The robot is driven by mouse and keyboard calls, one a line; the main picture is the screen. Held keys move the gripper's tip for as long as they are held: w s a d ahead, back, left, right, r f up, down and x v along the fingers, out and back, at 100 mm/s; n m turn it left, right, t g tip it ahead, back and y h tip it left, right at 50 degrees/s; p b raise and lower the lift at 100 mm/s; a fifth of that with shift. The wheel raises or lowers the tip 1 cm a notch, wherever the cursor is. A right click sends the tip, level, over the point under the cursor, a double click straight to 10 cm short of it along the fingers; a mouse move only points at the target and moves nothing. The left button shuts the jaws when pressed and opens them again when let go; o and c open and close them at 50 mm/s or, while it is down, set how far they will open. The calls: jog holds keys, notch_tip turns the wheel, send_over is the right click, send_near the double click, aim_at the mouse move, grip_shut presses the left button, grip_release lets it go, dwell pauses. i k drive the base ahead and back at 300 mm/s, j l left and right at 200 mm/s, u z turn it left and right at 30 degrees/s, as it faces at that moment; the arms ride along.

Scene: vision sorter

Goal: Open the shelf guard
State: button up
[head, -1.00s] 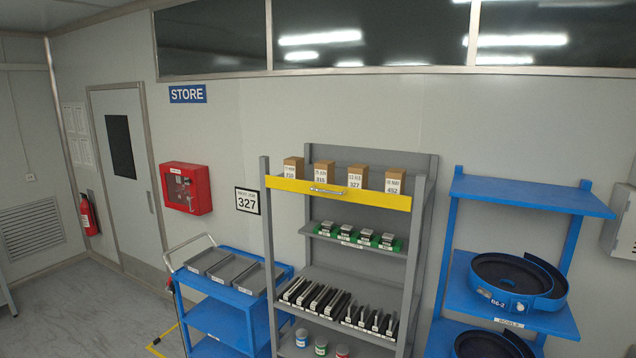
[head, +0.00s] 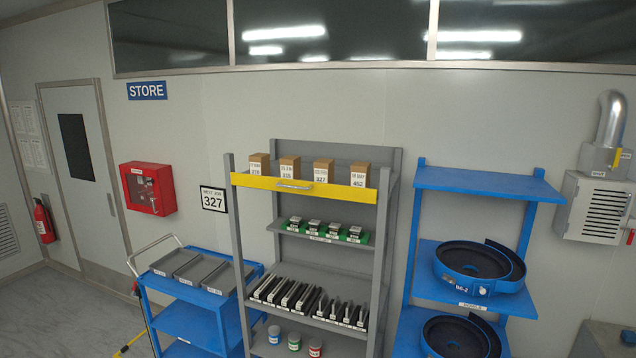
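The shelf guard (head: 337,191) is a yellow bar across the front of the top level of a grey shelf rack (head: 386,237). A metal handle (head: 295,186) sits near its middle. The guard stands upright and covers the lower part of several cardboard boxes (head: 324,167) with labels, one reading 327. My gripper and arm are not in view, and nothing touches the guard.
A blue cart (head: 190,322) with grey trays stands left of the rack. A blue rack (head: 475,180) with black bowls stands right. A sign (head: 213,199) reads "NEXT JOB 327". A red box (head: 147,188) hangs on the wall. Floor shows at lower left.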

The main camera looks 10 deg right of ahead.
aim_at(333, 191)
jog(key=i+l, duration=0.65)
jog(key=i, duration=0.05)
